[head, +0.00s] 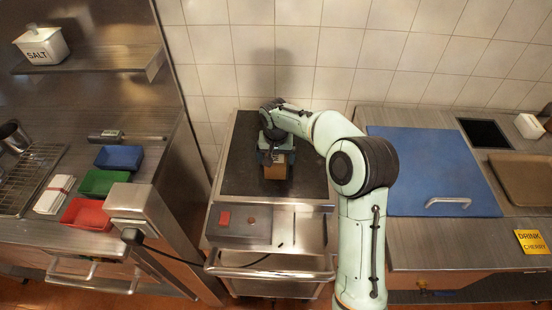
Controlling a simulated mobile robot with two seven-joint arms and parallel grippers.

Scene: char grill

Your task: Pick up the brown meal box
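The brown meal box (275,172) is a small brown block at the dark top of the metal cart in the middle of the head view. My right arm reaches over the cart from the lower right. My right gripper (272,157) points down at the box and hides its upper and far part. The fingers are too small and dark to tell whether they are open or shut on the box, or whether the box is lifted. My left gripper is not in view.
The metal cart (226,258) has a tray with a red item (225,218) at its front. Blue (119,157), green (98,182) and red (86,216) containers are on the left counter. The tiled wall is behind.

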